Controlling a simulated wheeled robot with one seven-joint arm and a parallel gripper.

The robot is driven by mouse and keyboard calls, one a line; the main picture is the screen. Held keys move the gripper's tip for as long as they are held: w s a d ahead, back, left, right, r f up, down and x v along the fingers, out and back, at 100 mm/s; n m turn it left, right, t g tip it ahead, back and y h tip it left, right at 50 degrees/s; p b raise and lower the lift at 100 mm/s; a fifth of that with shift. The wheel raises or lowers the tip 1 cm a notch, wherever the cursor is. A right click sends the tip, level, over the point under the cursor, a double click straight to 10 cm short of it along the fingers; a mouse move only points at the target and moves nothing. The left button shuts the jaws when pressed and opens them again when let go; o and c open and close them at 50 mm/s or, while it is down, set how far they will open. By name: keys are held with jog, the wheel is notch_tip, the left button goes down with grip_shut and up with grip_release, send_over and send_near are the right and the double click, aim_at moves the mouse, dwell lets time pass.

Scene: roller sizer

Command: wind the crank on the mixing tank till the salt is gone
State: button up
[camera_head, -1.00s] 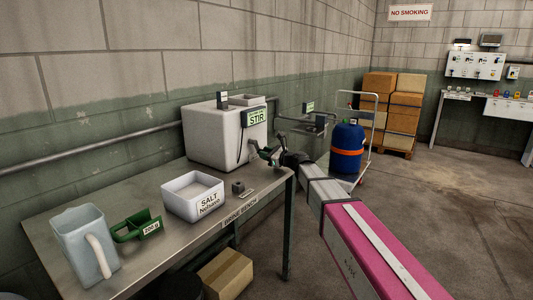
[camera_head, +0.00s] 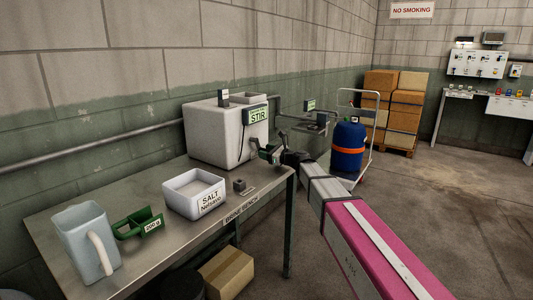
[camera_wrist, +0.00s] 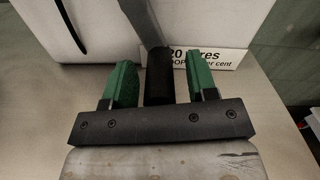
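The white mixing tank (camera_head: 212,138) stands at the back of the bench under a STIR sign (camera_head: 258,115). Its crank (camera_head: 283,137) shows as a grey lever at the tank's right front, by my gripper (camera_head: 270,153). In the wrist view the grey crank arm ends in a black handle (camera_wrist: 160,76) between the two green fingers of my gripper (camera_wrist: 160,84). A narrow gap shows on each side of the handle, so the fingers are around it but apart from it. The tank's inside and any salt in it are hidden.
A white salt tub (camera_head: 194,194), a green 200 g scoop (camera_head: 138,223) and a pale jug (camera_head: 86,243) stand along the metal bench (camera_head: 172,238). A small dark block (camera_head: 239,186) lies near the front edge. A blue drum (camera_head: 347,148) on a trolley stands behind my arm. Floor is clear at right.

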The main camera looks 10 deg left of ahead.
jog(key=shift+d, duration=0.1)
jog(key=v, duration=1)
jog(key=shift+s+d, duration=0.1)
jog(key=shift+d, duration=0.2)
